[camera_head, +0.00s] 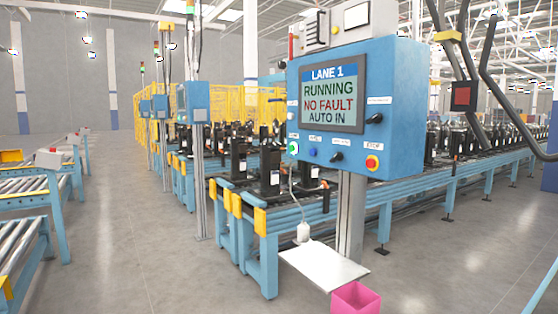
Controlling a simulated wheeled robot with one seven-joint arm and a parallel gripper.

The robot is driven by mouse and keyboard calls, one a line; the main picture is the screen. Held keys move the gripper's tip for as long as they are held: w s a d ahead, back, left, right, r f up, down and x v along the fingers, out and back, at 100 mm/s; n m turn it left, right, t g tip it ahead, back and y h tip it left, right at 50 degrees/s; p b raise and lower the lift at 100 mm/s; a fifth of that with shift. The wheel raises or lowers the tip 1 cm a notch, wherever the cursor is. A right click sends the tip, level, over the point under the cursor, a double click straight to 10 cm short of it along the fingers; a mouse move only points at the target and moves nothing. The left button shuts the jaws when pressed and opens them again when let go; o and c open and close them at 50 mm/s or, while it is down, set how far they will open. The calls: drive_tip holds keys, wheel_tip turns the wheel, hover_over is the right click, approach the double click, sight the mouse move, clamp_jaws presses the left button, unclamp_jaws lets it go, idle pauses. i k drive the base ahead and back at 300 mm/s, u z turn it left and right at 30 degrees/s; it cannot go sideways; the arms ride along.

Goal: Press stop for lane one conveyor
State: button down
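The lane one control panel (400,90) is a blue box on a grey post, right of centre. Its screen (332,92) reads "LANE 1", "RUNNING", "NO FAULT", "AUTO IN". A red button on a yellow base (372,162) sits at the panel's lower right, under a small label that looks like "STOP". Along the lower edge are a lit green button (293,148), a blue button (313,153) and a black knob (336,157). Another black knob (375,118) is at the right. Nothing covers the controls. My gripper is not in view.
A blue conveyor (290,220) with dark compressors runs behind the panel. A white shelf (325,266) juts out below it, with a pink bin (355,298) beside it. Roller conveyors (25,187) stand at left. Floor is open at left centre and lower right.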

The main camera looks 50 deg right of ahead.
sight(371, 163)
drive_tip(key=z, duration=0.6)
drive_tip(key=i, duration=1)
drive_tip(key=z, duration=1.1)
drive_tip(key=i, duration=0.25)
drive_tip(key=z, duration=0.25)
